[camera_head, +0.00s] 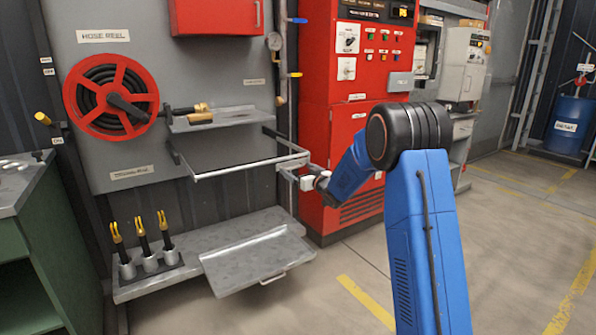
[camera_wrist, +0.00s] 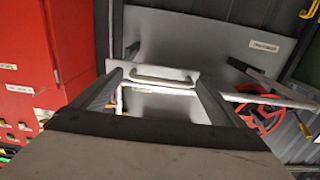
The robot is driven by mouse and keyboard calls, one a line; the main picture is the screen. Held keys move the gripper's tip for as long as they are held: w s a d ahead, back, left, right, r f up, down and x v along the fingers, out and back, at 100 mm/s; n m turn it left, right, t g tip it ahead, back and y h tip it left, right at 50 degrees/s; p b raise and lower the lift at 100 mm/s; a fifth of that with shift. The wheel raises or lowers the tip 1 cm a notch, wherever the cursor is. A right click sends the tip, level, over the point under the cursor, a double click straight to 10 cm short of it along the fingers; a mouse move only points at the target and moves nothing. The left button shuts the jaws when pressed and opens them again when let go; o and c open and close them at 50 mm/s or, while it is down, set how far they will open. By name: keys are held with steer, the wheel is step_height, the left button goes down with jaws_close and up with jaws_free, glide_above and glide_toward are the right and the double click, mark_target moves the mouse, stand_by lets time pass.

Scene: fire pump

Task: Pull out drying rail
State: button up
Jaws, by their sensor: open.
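The drying rail (camera_head: 245,168) is a light metal frame standing out from the grey wall panel below the hose reel. Its pale front bar also shows in the wrist view (camera_wrist: 268,98), running off to the right. My gripper (camera_head: 291,177) is at the right front corner of the rail, slightly below the bar. In the wrist view my gripper (camera_wrist: 160,90) is open, with one finger at each side of a pale bar handle (camera_wrist: 162,78) on a light plate. I cannot tell whether the fingers touch it.
A red hose reel (camera_head: 110,96) and a small shelf (camera_head: 222,118) are above the rail. Below is a lower shelf (camera_head: 150,283) with several yellow-tipped nozzles and a tilted tray (camera_head: 255,262). A red control cabinet (camera_head: 318,110) stands close right. The floor in front is clear.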

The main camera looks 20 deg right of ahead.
steer(key=v, duration=1.7)
steer(key=shift+w+r, duration=0.1)
steer(key=s+d+r+m+g+h, duration=0.1)
steer(key=s+r+m+g+h, duration=0.15)
steer(key=s, duration=0.75)
steer(key=s+r+m+g+h, duration=0.1)
steer(key=s+r+g+h, duration=0.2)
steer(key=s, duration=0.7)
steer(key=s+a+f+g, duration=0.2)
steer(key=s, duration=0.9)
steer(key=s+a+f+g, duration=0.2)
steer(key=s+f, duration=0.1)
steer(key=s, duration=0.8)
steer(key=s+a+f+g, duration=0.2)
steer(key=s+g, duration=0.1)
steer(key=s, duration=0.8)
steer(key=shift+s+f, duration=0.2)
